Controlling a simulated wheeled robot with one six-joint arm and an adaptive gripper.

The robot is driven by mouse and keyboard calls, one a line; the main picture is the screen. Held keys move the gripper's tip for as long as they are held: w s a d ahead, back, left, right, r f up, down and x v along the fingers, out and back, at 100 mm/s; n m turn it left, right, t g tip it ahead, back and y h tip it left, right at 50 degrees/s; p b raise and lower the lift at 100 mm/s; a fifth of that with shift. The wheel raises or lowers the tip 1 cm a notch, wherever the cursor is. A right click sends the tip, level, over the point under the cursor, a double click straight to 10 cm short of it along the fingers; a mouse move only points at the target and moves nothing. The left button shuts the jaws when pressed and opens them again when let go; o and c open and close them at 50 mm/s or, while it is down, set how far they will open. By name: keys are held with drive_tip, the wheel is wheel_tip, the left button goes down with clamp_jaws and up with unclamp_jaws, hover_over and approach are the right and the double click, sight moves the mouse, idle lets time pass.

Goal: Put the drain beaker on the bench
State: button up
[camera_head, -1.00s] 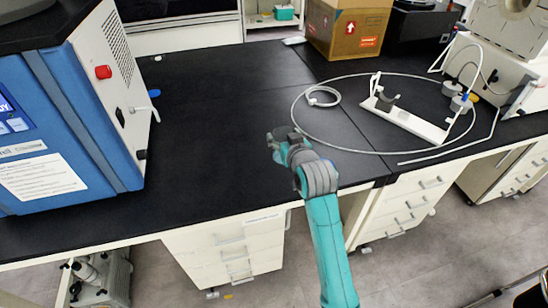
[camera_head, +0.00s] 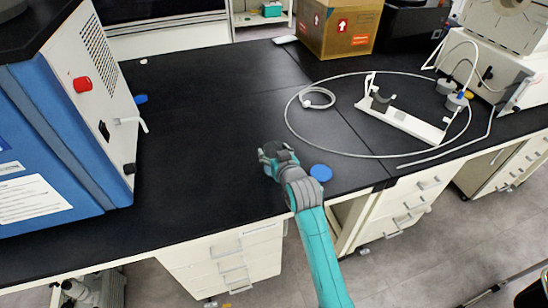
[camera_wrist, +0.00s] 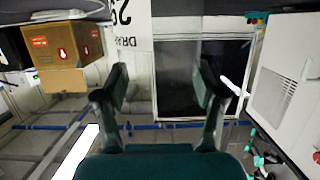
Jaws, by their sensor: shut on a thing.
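My gripper (camera_head: 272,152) is low over the black bench (camera_head: 220,110), near its front edge. The wrist view shows its two fingers (camera_wrist: 160,88) apart, on either side of the middle. In the head view the beaker is not distinct at the gripper. I cannot tell whether its base touches the bench.
The blue and white freeze dryer (camera_head: 60,110) stands at the left. A blue disc (camera_head: 321,172) lies just right of my gripper. A tube loop (camera_head: 290,112) and white stand (camera_head: 400,114) lie at the right. A cardboard box (camera_head: 340,28) is at the back. The bench's middle is clear.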

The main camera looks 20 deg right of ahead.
drive_tip(key=shift+f, duration=1.2)
drive_tip(key=o, duration=1.3)
drive_tip(key=shift+f, duration=0.15)
drive_tip(key=shift+r, duration=0.2)
drive_tip(key=v, duration=1.2)
